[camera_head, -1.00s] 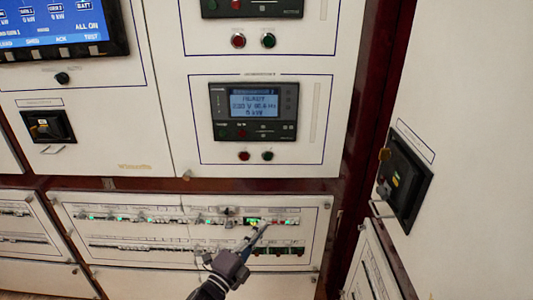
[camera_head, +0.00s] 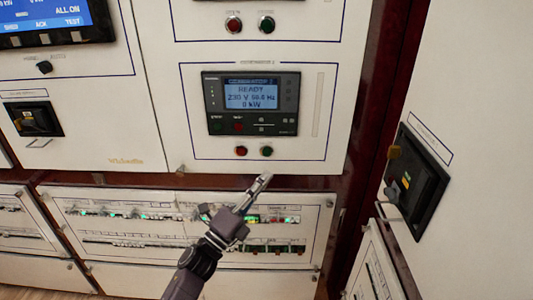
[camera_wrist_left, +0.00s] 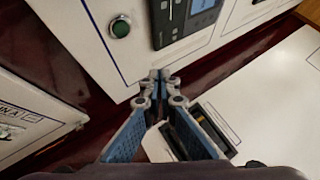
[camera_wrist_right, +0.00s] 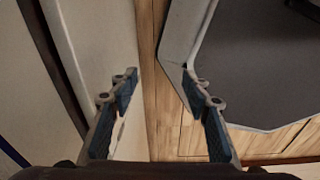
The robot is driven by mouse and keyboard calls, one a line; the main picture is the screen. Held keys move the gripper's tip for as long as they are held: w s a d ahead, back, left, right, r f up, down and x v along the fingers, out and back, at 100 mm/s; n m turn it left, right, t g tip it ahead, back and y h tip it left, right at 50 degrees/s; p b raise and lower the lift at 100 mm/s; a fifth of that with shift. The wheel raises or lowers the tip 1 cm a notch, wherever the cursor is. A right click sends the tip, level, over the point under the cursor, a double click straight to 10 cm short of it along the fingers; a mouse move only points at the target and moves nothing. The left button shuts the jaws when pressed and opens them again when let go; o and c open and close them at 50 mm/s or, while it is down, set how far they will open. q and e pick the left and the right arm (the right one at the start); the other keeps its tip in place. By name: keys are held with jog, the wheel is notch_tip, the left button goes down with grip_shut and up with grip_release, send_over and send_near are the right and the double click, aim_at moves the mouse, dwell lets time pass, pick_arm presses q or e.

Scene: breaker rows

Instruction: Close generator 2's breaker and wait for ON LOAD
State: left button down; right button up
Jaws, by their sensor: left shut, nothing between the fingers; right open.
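The generator 2 controller (camera_head: 251,103) is in the middle of the head view. A green button (camera_wrist_left: 120,27) beside a controller (camera_wrist_left: 185,18) also shows in the left wrist view. My left gripper (camera_head: 265,178) is shut and empty, its tips just below the green button in the head view. I cannot tell the exact gap to the panel. My right gripper (camera_wrist_right: 160,75) is open and empty, seen only in its wrist view.
The breaker row (camera_head: 150,215) with green lights lies below, partly hidden by my left arm. Another controller's red button (camera_head: 233,25) and green button (camera_head: 267,24) sit above. A black switch (camera_head: 412,185) is on the right cabinet. Wooden floor (camera_wrist_right: 165,130) shows below my right gripper.

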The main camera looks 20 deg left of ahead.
aim_at(267, 152)
pick_arm(q)
jog(key=shift+w+a+b, duration=0.4)
jog(key=shift+w+b, duration=0.2)
jog(key=shift+w, duration=0.75)
jog(key=shift+w+a+b, duration=0.35)
jog(key=shift+w+b, duration=0.3)
jog(key=shift+w, duration=0.65)
jog(key=shift+w+a+b, duration=0.4)
jog(key=shift+w+b, duration=0.2)
jog(key=shift+w, duration=0.75)
jog(key=shift+w+a+b, duration=0.1)
jog(key=shift+w+b, duration=0.3)
jog(key=shift+w, duration=0.1)
